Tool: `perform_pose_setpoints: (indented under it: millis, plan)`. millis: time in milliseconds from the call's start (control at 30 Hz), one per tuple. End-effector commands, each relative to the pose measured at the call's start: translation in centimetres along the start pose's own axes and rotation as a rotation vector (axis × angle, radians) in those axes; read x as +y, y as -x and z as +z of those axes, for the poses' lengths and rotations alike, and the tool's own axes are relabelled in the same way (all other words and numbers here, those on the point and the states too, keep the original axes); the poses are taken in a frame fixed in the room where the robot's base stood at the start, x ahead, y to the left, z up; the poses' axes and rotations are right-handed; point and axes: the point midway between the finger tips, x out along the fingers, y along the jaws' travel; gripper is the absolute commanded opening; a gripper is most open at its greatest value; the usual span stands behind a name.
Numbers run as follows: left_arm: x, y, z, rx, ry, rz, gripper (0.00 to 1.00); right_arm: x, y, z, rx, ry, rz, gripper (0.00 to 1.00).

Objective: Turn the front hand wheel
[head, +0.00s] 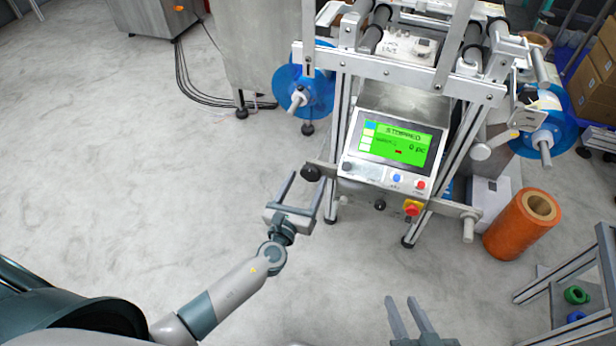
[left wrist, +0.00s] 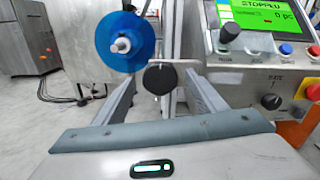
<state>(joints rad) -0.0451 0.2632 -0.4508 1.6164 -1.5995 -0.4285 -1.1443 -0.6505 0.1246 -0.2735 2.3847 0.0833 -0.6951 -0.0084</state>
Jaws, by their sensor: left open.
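A round black hand wheel (head: 312,172) sits at the left end of a metal bar on the machine's front. It also shows in the left wrist view (left wrist: 160,77), between my two fingertips in the picture. My left gripper (head: 306,172) is open, its fingers pointing at the wheel. The fingers appear on either side of it; I cannot tell whether they touch it or how deep it lies between them. My right gripper (head: 403,298) is at the bottom of the head view, fingers apart and empty, well away from the machine.
The control panel (head: 390,150) with a green "STOPPED" screen and a red stop button (head: 412,208) is just right of the wheel. Blue reels (head: 318,95) hang on the machine's sides. An orange roll (head: 518,228) stands at right. The floor at left is clear.

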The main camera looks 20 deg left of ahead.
Motion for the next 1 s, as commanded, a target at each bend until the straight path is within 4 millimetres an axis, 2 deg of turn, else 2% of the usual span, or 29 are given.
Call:
perform_pose_setpoints:
  millis: [200, 567, 733, 767, 1000]
  plan:
    - [0.1, -1.8, -0.1, 0.001, 0.0, 0.001, 0.65, 0.0, 0.0, -0.5, 0.024, 0.001, 0.0, 0.31]
    - [0.0, -2.1, 0.0, 0.001, 0.001, 0.001, 0.65, -0.1, 0.0, -0.5, 0.025, 0.002, -0.002, 0.31]
    - [0.0, -2.1, 0.0, 0.001, 0.0, 0.001, 0.26, -0.1, 0.0, -0.5, 0.025, 0.002, -0.002, 0.31]
    - [0.0, -2.1, 0.0, 0.001, 0.0, 0.0, 0.23, -0.1, 0.0, -0.5, 0.025, 0.002, -0.002, 0.31]
    - [0.0, -2.1, -0.1, 0.001, 0.008, 0.0, 0.23, -0.1, -0.1, -0.5, 0.029, 0.002, -0.002, 0.31]
